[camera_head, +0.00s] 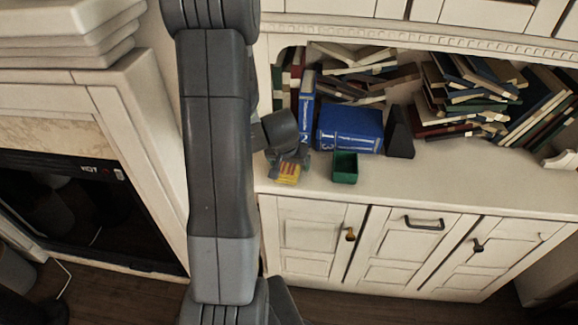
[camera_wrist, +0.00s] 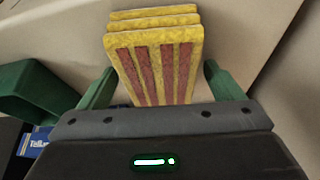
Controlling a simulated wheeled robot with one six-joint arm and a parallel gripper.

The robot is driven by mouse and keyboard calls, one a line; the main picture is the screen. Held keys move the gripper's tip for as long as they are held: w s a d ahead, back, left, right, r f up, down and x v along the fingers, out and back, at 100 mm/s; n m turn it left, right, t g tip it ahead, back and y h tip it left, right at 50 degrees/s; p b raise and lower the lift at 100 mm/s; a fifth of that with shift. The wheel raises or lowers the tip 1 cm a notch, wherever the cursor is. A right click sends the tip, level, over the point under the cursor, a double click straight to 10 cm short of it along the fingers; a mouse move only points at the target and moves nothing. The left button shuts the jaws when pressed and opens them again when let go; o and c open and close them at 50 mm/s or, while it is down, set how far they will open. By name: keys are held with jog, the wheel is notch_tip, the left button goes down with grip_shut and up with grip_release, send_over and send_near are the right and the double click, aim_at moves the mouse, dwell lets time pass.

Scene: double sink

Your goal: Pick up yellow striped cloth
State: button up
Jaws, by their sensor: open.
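The yellow striped cloth (camera_head: 287,173) is a small folded stack, yellow with red stripes, on the white shelf top near its left front edge. In the wrist view the cloth (camera_wrist: 157,62) stands between the two green fingers of my gripper (camera_wrist: 157,88). The fingers are apart, with a gap on each side of the cloth. In the head view my gripper (camera_head: 290,158) is right above the cloth and hides part of it. My gripper is open and holds nothing.
A green open box (camera_head: 345,168) stands just right of the cloth. Blue thick books (camera_head: 350,128) and a dark wedge (camera_head: 399,132) stand behind it. Piles of books (camera_head: 460,95) fill the back. The shelf top on the right (camera_head: 480,175) is clear.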

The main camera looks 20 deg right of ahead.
jog(key=c, duration=1.1)
jog(key=shift+o, duration=0.2)
jog(key=shift+r+p, duration=0.4)
jog(key=shift+p, duration=0.2)
notch_tip(320, 180, up, 10)
jog(key=shift+f+p, duration=0.15)
jog(key=shift+p, duration=0.8)
jog(key=o, duration=0.4)
jog(key=c, duration=0.3)
